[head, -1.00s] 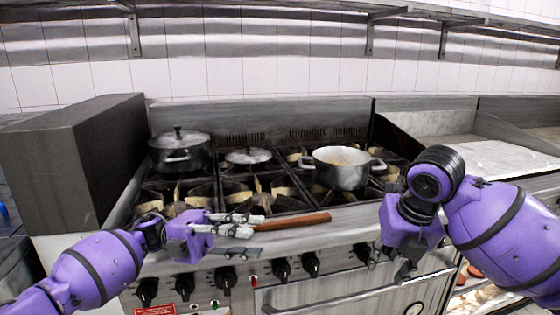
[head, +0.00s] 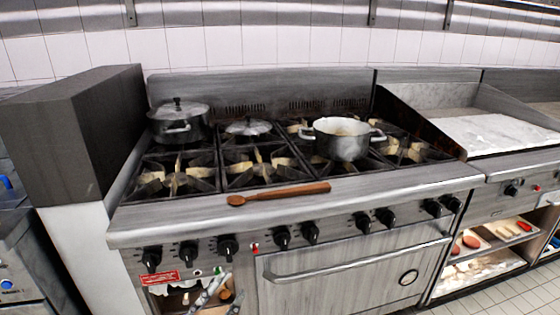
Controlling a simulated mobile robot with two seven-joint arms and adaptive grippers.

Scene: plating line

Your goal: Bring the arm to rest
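My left gripper (head: 222,292) shows only by its grey fingers at the bottom edge, low in front of the stove. The fingers stand apart with nothing seen between them, and the rest of the gripper is cut off by the frame. My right arm and gripper are out of view. A wooden spoon (head: 280,194) lies on the stove's front ledge (head: 345,202), above and apart from the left gripper.
The stove holds a lidded pot (head: 180,125) at back left, a lid (head: 249,127) in the middle and an open pot (head: 341,143) at right. Knobs and an oven handle (head: 350,262) face front. A lit shelf (head: 485,268) with food stands at right.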

